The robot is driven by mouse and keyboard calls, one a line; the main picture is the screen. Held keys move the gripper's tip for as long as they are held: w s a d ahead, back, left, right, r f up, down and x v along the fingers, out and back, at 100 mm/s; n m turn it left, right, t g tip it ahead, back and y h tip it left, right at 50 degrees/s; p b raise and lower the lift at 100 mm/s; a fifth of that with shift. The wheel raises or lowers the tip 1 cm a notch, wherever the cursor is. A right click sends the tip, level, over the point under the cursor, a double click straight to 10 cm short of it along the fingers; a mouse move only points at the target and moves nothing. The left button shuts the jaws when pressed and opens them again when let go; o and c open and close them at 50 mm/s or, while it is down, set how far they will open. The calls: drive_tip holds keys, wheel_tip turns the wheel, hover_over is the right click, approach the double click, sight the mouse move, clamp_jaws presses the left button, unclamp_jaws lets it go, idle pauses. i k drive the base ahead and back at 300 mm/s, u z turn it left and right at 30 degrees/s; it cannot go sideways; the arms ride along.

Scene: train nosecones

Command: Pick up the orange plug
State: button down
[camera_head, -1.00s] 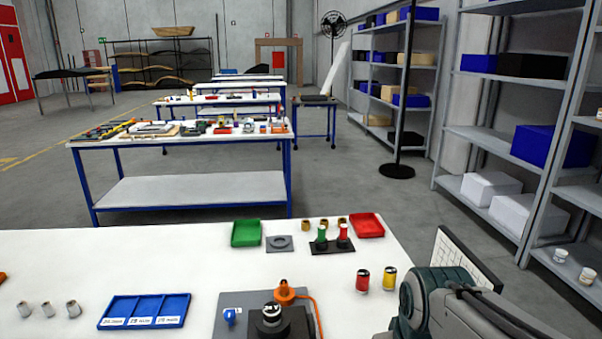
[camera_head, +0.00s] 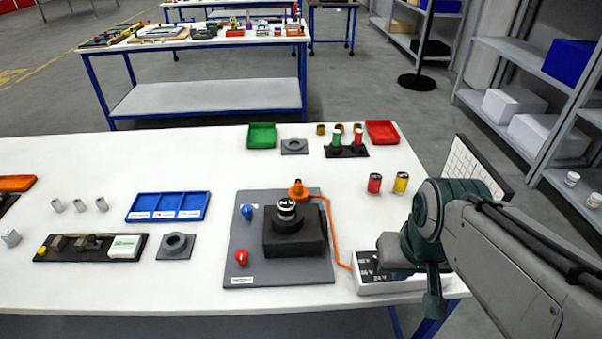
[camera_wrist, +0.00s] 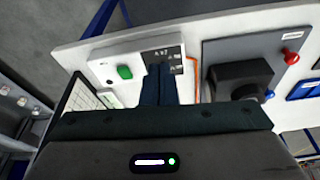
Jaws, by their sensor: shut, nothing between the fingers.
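The orange plug (camera_head: 298,190) stands at the back of a grey board (camera_head: 240,270) in the head view, just behind a black block (camera_head: 300,244) with a black-and-white knob (camera_head: 287,209). An orange cable (camera_head: 332,235) runs from it to a white box (camera_head: 375,287) at the right. In the wrist view, my gripper (camera_wrist: 160,68) is shut and empty, its dark fingers in front of the white box. The cable (camera_wrist: 194,80) shows there beside the fingers, but I cannot make out the plug. The plug is apart from my gripper, to its left in the head view.
Blue (camera_head: 247,211) and red (camera_head: 241,258) parts sit on the board. A blue tray (camera_head: 168,206) stands to the left. Red (camera_head: 375,183) and yellow (camera_head: 401,182) cylinders stand behind the white box.

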sight(298, 183)
drive_tip(key=u, duration=0.45)
drive_tip(key=k, duration=0.55)
drive_tip(key=u, duration=0.7)
drive_tip(key=i, duration=1)
drive_tip(key=z, duration=0.95)
